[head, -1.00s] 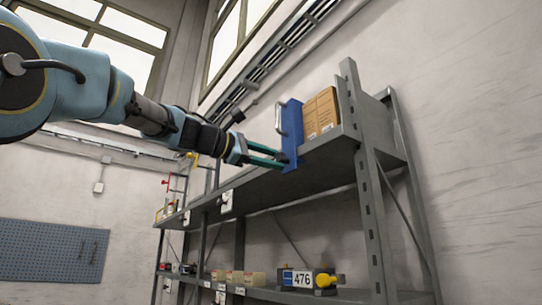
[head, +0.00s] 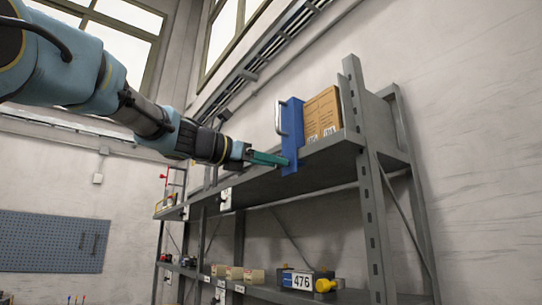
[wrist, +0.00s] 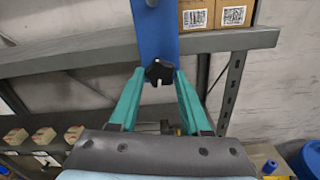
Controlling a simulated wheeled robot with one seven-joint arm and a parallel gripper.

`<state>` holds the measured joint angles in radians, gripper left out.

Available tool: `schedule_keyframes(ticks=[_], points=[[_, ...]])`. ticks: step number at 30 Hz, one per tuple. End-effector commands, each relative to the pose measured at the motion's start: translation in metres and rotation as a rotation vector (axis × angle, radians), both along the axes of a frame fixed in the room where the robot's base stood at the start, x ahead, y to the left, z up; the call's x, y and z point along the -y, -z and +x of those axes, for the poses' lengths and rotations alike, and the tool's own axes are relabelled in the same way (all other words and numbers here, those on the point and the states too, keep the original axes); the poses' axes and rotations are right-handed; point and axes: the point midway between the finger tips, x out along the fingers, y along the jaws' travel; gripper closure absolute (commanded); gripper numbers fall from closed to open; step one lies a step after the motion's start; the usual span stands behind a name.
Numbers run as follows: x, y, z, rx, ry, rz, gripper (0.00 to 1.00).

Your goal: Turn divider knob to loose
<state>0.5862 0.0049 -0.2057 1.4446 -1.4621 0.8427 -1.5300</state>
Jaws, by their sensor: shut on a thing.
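The divider is a blue upright plate (head: 291,135) with a pale handle on its left side, at the front edge of the upper shelf. In the wrist view the blue plate (wrist: 156,35) rises from the black divider knob (wrist: 159,71). The knob has lobes and a pale mark or gap at its lower side. My gripper (head: 283,161) reaches the plate's lower part from the left. In the wrist view its teal fingers (wrist: 159,78) close on the knob from both sides. The knob is not clear in the head view. I cannot read any loose or tight marking.
Cardboard boxes (head: 322,113) stand right of the divider on the upper shelf (head: 345,146). A grey upright post (head: 368,190) is further right. The lower shelf holds a box labelled 476 (head: 302,281), a yellow item (head: 325,285) and small cartons (head: 253,275).

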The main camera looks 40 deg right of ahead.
Motion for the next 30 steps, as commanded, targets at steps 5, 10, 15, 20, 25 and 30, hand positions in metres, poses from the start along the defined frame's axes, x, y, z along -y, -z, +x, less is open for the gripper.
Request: schedule_keyframes(ticks=[5,10,15,20,25,30], points=[[0.0003,0.0013,0.0002,-0.108,0.0,0.011,1.0],[0.0003,0.0023,-0.0001,-0.174,0.0,0.016,1.0],[0.0004,0.0032,-0.0003,-0.21,0.0,0.017,1.0],[0.0004,0.0037,-0.0003,-0.22,0.001,0.018,1.0],[0.0004,0.004,-0.0003,-0.22,0.001,0.019,1.0],[0.0005,0.0041,-0.0002,-0.22,0.001,0.019,0.49]])
